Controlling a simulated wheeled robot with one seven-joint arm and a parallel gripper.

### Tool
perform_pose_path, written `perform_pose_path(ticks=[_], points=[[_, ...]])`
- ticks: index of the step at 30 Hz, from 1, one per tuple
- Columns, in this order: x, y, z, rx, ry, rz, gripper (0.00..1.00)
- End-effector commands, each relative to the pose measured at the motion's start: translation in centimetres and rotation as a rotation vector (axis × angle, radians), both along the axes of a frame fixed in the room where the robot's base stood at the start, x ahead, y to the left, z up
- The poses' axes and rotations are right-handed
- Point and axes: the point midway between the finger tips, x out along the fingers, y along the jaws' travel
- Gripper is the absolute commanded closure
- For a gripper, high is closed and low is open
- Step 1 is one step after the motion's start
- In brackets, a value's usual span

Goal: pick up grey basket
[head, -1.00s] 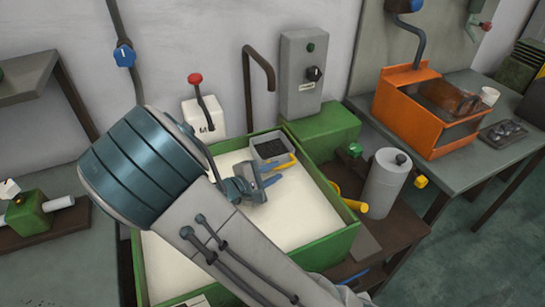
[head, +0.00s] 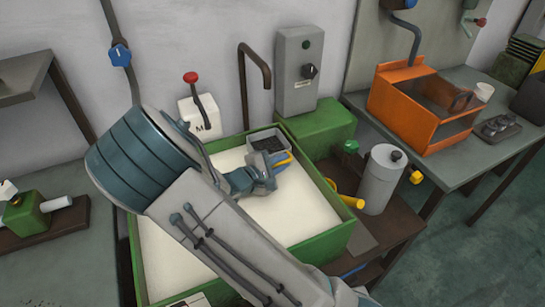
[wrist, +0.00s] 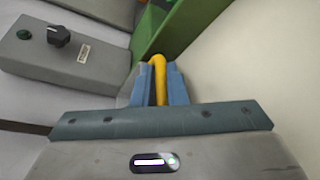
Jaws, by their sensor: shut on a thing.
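The grey basket (head: 262,134) holds dark contents and has a yellow handle. It is at the back of the green-walled tray (head: 318,248) with the pale floor, near the back right corner. My gripper (head: 276,168) is at the basket's near side, its blue fingers shut on the yellow handle. In the wrist view the yellow handle (wrist: 158,72) runs between the two blue fingers (wrist: 160,88). Most of the basket is hidden in the wrist view, and my arm covers the left of the tray in the head view.
A grey control box (head: 300,70) and a bent brown pipe (head: 242,85) stand behind the tray. A green block (head: 325,127) and a grey cylinder (head: 380,180) are to its right. An orange bin (head: 415,110) is on the far right table. The tray's front floor is clear.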

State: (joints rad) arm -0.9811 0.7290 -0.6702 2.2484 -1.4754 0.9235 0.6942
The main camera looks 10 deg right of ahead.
Motion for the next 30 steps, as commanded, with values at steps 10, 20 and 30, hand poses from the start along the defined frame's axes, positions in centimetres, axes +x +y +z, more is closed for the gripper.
perform_pose_path(ticks=[10, 20, 30], points=[[0.0, 0.1, 1.5, 0.005, -0.001, 0.001, 1.0], [0.0, 0.0, 6.1, 0.005, -0.003, -0.001, 1.0], [0.0, 0.0, 9.5, 0.002, -0.001, 0.0, 1.0]])
